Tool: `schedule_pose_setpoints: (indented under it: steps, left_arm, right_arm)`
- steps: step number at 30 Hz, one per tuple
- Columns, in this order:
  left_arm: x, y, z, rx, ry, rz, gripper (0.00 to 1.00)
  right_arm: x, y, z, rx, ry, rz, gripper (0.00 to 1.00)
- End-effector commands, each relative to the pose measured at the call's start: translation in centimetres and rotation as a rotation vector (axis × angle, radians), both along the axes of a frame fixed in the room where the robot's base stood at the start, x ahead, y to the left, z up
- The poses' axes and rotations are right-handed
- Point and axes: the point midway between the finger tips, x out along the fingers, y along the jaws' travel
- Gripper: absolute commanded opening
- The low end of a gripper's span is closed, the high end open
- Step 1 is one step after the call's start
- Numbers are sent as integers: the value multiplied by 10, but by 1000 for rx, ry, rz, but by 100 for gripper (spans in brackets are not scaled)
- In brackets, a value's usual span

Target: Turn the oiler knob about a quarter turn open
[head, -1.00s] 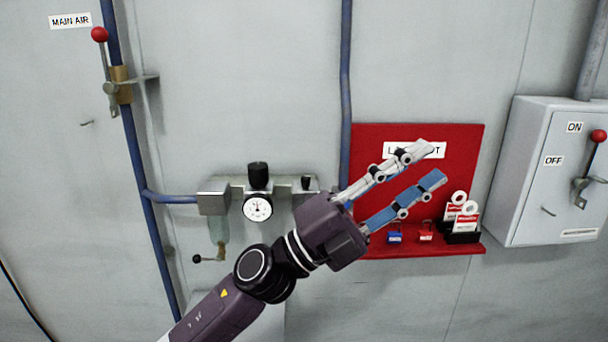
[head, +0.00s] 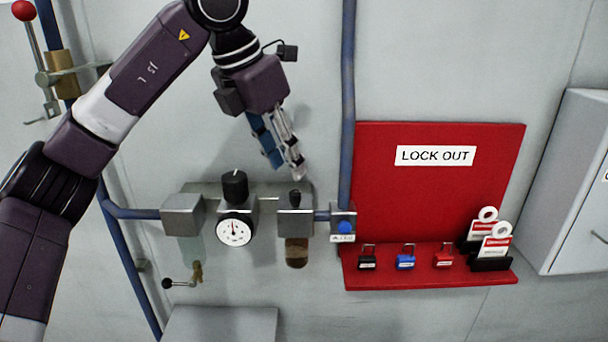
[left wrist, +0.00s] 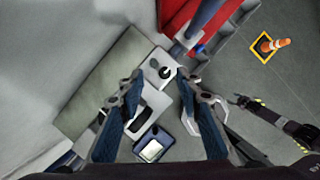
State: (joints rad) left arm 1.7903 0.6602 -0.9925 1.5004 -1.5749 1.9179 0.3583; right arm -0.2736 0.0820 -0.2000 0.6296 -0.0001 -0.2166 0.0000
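The oiler is the right-hand unit of the air set, with an amber bowl (head: 297,252) below and a small dark oiler knob (head: 295,197) on top. My left gripper (head: 287,168) points down just above this knob, its fingers apart with nothing between them. In the left wrist view, the open left gripper (left wrist: 160,82) has a dark knob (left wrist: 166,72) on a pale block beyond and between its fingertips, apart from them. My right gripper is outside the head view; a dark arm (left wrist: 285,122), probably my right one, shows small in the left wrist view.
The regulator's black knob (head: 235,187) and gauge (head: 234,231) stand left of the oiler. A blue button valve (head: 344,226) and vertical blue pipe (head: 348,90) are close on its right. The red lockout board (head: 430,220) with padlocks is further right. A cone (left wrist: 276,44) stands on the floor.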

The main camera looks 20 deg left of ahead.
Motion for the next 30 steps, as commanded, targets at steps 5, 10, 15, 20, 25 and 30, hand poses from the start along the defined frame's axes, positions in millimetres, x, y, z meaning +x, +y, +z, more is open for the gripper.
schedule_pose_setpoints:
  steps: [5,10,15,20,25,30]
  left_arm:
    - [4,2,-11,12,3,9,33]
    - [13,-4,-37,12,4,6,33]
    - [20,-9,-58,9,2,6,33]
    - [23,-11,-68,7,0,6,33]
    - [23,-11,-70,7,-1,5,33]
    - [24,-11,-70,7,-1,5,23]
  right_arm:
    - [0,0,6,0,0,0,52]
    - [-45,-2,13,-6,63,0,52]
    - [-63,-3,20,-7,87,0,52]
    - [-33,-1,23,-3,46,-1,52]
    - [-5,3,24,4,4,-1,52]
    - [-15,4,23,3,19,-2,52]
